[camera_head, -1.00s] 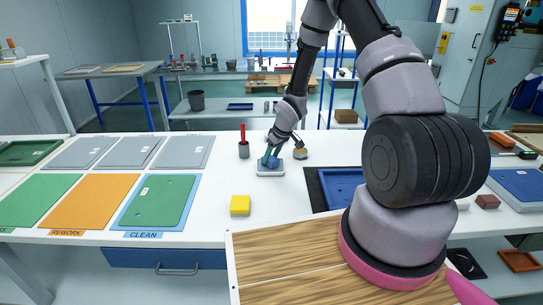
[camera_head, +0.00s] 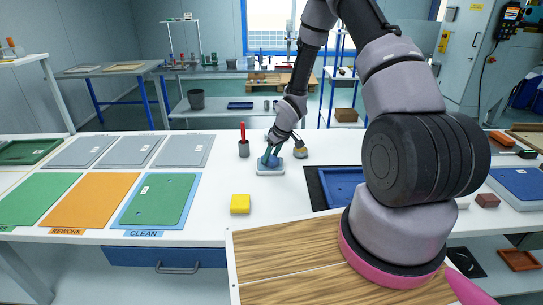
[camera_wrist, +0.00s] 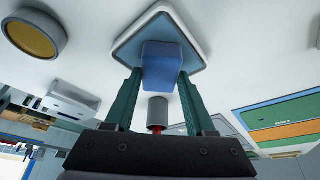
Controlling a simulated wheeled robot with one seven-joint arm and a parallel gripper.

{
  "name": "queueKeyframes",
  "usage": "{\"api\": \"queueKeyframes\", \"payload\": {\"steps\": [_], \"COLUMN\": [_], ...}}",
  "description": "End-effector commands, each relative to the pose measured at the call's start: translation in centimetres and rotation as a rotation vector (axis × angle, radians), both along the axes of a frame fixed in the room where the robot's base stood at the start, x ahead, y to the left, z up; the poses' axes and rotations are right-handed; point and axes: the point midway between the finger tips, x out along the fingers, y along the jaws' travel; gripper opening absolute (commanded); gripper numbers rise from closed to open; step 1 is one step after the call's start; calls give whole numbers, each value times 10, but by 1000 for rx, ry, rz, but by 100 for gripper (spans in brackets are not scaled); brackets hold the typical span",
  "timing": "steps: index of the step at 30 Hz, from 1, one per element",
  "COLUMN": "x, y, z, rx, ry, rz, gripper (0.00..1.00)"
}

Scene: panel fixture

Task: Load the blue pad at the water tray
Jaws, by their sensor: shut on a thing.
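The blue pad (camera_wrist: 162,68) is held between the green fingers of my gripper (camera_wrist: 160,85), seen in the wrist view. In the head view my gripper (camera_head: 271,157) points down at the water tray (camera_head: 270,173). This small tray with a pale rim also shows in the wrist view (camera_wrist: 122,42). The pad is over the tray's grey-blue inside. I cannot tell whether its lower face touches the water or how deep it sits.
A yellow block (camera_head: 240,205) lies in front of the tray. A cup with a red-handled tool (camera_head: 244,149) stands to the left, and a round amber-topped container (camera_head: 300,150) to the right. Coloured panels, including the green one on the CLEAN mat (camera_head: 158,200), lie further left.

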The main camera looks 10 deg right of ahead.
Motion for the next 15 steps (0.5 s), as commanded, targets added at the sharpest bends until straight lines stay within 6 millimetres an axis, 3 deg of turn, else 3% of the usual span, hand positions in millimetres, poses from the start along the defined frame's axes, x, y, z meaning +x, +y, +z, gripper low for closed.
{"api": "queueKeyframes", "payload": {"steps": [5,15], "x": [-1,0], "y": [0,-1], "z": [0,26], "rx": [0,0], "ry": [2,0], "rz": [-1,-2], "gripper": [11,11]}}
